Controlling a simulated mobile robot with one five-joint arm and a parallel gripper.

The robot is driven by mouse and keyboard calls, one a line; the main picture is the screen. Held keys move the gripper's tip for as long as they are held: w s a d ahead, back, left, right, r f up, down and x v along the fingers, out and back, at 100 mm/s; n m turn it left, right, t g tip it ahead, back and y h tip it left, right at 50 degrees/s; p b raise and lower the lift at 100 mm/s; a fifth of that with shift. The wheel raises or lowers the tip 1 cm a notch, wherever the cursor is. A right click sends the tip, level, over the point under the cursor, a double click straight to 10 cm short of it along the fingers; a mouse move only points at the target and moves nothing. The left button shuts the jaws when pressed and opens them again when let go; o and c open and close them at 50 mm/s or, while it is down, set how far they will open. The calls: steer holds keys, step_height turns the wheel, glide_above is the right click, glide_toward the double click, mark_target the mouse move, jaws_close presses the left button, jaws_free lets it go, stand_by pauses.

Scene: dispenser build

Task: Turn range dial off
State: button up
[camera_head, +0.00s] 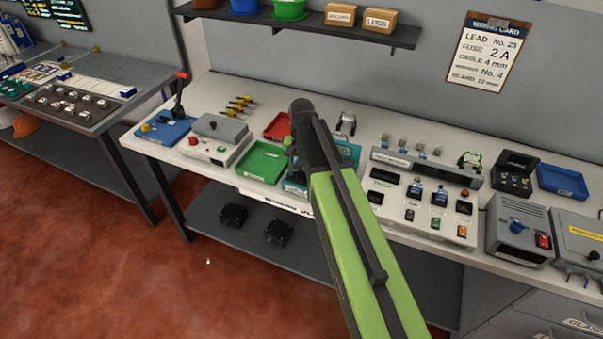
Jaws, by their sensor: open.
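My green and black arm reaches up from the bottom across the middle of the bench. My gripper (295,168) is partly hidden by the arm, low over the teal tray, and its jaws are open; I see nothing held. No label reading "range" is legible. A small black instrument (515,172) stands at the back right, its face too small to read. I cannot tell which setting any dial has.
A white panel (384,211) with several switches stands right of my arm. A green tray (262,160), a red tray (278,126) and a grey box with a red button (216,138) lie left. A blue tray (563,180) is far right. A shelf (300,22) overhangs the bench.

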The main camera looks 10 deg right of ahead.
jaws_close()
